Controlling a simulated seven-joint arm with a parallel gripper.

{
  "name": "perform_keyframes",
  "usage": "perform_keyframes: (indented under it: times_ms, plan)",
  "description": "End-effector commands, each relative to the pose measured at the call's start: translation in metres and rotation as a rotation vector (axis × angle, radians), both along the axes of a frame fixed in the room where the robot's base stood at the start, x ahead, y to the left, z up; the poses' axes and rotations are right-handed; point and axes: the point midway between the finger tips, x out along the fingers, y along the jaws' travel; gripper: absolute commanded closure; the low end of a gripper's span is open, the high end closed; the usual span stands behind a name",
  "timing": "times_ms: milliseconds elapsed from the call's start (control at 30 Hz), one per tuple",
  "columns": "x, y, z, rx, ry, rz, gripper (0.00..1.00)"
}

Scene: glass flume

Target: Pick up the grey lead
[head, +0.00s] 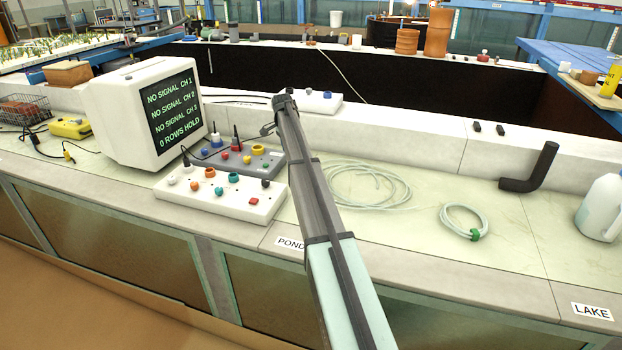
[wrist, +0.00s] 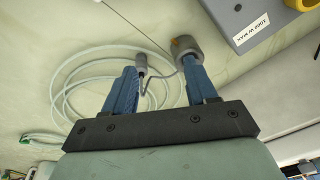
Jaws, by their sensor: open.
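My gripper (wrist: 160,68) is open in the wrist view, its two blue fingers apart. The grey lead (wrist: 187,46) shows there as a thick grey plug at the right fingertip, partly hidden by it. A thin grey cord loops from it to a smaller grey connector (wrist: 141,61) by the left fingertip. I cannot tell whether the fingers touch either end. In the head view my arm crosses the bench beside the coiled tubing, and I cannot make out the fingers or the grey lead there.
Clear coiled tubing (head: 370,186) lies flat on the bench right of my arm. A grey box (head: 238,160) and a white box (head: 222,196) with knobs stand left of it, beside a monitor (head: 148,110). Further right are a small coil (head: 462,222), a black elbow pipe (head: 535,172) and a white jug (head: 602,208).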

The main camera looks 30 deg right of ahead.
Motion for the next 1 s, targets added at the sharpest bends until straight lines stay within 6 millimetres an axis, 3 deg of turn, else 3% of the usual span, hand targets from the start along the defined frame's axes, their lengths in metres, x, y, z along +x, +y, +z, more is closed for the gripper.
perform_keyframes:
  times_ms: [33,100,333,567,1000]
  plan:
    - [-0.004,-0.023,0.006,0.058,0.002,-0.107,0.43]
    - [-0.011,-0.043,0.012,0.132,0.009,-0.24,0.43]
    - [-0.028,-0.081,0.027,0.276,0.038,-0.503,0.43]
    - [-0.032,-0.085,0.02,0.3,0.045,-0.549,0.43]
    - [-0.029,-0.078,-0.047,0.298,0.045,-0.546,0.43]
